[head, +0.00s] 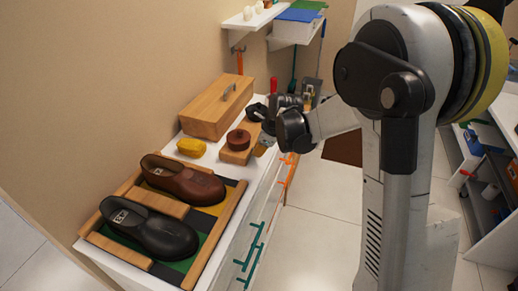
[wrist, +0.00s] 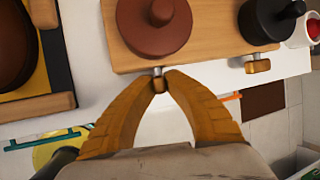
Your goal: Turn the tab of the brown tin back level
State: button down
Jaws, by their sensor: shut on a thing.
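The brown tin (wrist: 138,32) is round with a knob on its lid and sits on a wooden block (wrist: 112,58). It also shows in the head view (head: 238,140). A short metal stem comes out of its near side and ends in a small wooden tab (wrist: 158,86). My gripper (wrist: 160,78) is shut on this tab, one orange-brown finger on each side. The fingers partly cover the tab, so its exact tilt is hard to tell. In the head view my gripper (head: 264,145) is beside the tin, with the fingertips small and partly hidden.
A black tin (wrist: 268,22) with its own wooden tab (wrist: 257,64) stands to the right on the same block. A red-and-white cup (wrist: 308,30) is beyond it. A shoe rack (head: 222,222), yellow item (head: 191,147) and wooden box (head: 215,108) share the white top.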

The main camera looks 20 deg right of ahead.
jog(key=t+h+b, duration=0.1)
jog(key=t+b, duration=0.1)
jog(key=t, duration=0.1)
jog(key=n+t+h+b, duration=0.1)
jog(key=shift+s+a+f+t+h, duration=0.25)
jog(key=shift+s+f+t+h, duration=0.05)
jog(key=shift+f+t, duration=0.1)
jog(key=shift+n+t+h+b, duration=0.7)
jog(key=shift+t+h+b, duration=0.25)
jog(key=shift+t, duration=0.85)
jog(key=c, duration=1.4)
grip_release()
